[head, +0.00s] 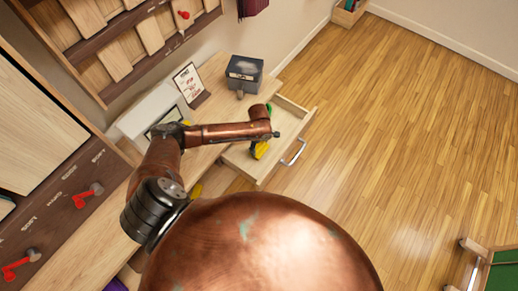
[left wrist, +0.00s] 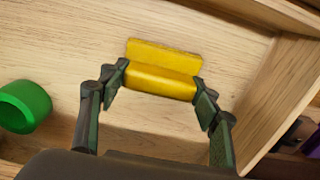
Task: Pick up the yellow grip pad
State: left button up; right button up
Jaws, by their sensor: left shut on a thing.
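The yellow grip pad (left wrist: 160,82) is a small yellow block in the left wrist view, inside a wooden drawer. My left gripper (left wrist: 161,88) has its two dark fingers on either side of the pad and is shut on it. In the head view the pad (head: 260,149) shows as a yellow patch in the open drawer (head: 241,160), with my left gripper partly hidden by the arm there. My right gripper is in neither view.
A green round object (left wrist: 24,106) lies left of the pad in the drawer. The drawer's wooden wall (left wrist: 276,105) rises close on the right. A dark grey box (head: 244,72) and a sign (head: 191,84) stand on the desk.

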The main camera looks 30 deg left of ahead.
pick_arm(q)
jog(key=shift+c, duration=0.7)
jog(key=shift+r, duration=0.15)
jog(key=shift+r, duration=0.35)
notch_tip(320, 180, up, 9)
jog(key=shift+r+p, duration=0.1)
jog(key=shift+p, duration=0.9)
